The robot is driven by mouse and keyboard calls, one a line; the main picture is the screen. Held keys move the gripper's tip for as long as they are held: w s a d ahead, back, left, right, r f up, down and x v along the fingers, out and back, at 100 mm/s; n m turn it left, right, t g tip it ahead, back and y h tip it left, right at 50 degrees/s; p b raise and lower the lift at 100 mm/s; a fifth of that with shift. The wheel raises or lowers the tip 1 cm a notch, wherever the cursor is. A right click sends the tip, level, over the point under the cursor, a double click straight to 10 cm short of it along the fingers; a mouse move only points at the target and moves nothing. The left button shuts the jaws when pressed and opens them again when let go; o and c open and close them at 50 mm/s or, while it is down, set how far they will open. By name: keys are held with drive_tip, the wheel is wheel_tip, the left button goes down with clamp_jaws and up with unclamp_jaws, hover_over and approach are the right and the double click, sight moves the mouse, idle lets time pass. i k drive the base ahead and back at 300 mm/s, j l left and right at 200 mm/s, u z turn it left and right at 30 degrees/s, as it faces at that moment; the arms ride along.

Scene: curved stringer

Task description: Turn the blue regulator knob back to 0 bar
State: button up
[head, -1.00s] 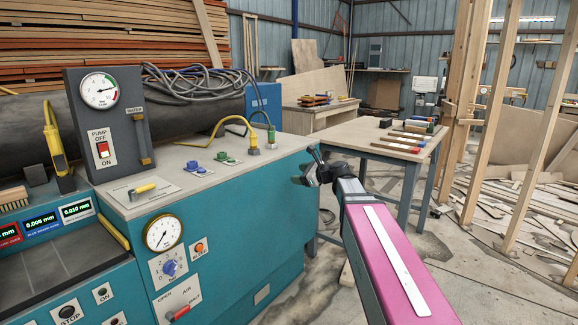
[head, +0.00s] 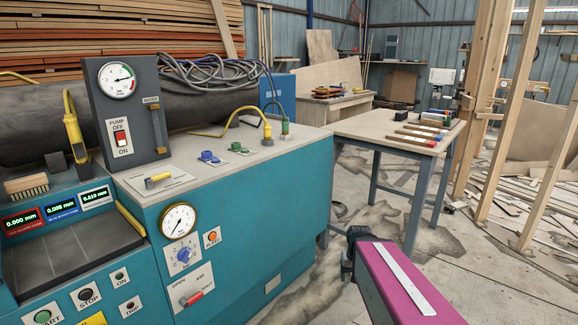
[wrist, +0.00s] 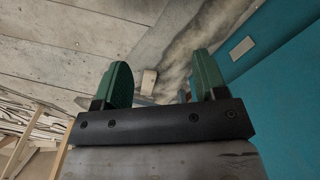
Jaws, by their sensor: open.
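The blue regulator knob (head: 183,255) sits on a white dial plate on the front of the teal cabinet (head: 260,215) in the head view. A round gauge with a brass rim (head: 179,221) is just above it; its thin needle is too small to read surely. In the wrist view my gripper (wrist: 158,82) is open and empty, its two green fingers apart above the concrete floor. The teal cabinet side shows at right there.
Below the knob is a red-handled air valve (head: 191,298), and an orange button (head: 212,236) is to its right. A pump panel (head: 125,110) stands on the cabinet. A work table (head: 375,128) stands behind.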

sight(183, 255)
drive_tip(key=j+u, duration=0.1)
drive_tip(key=u, duration=1.65)
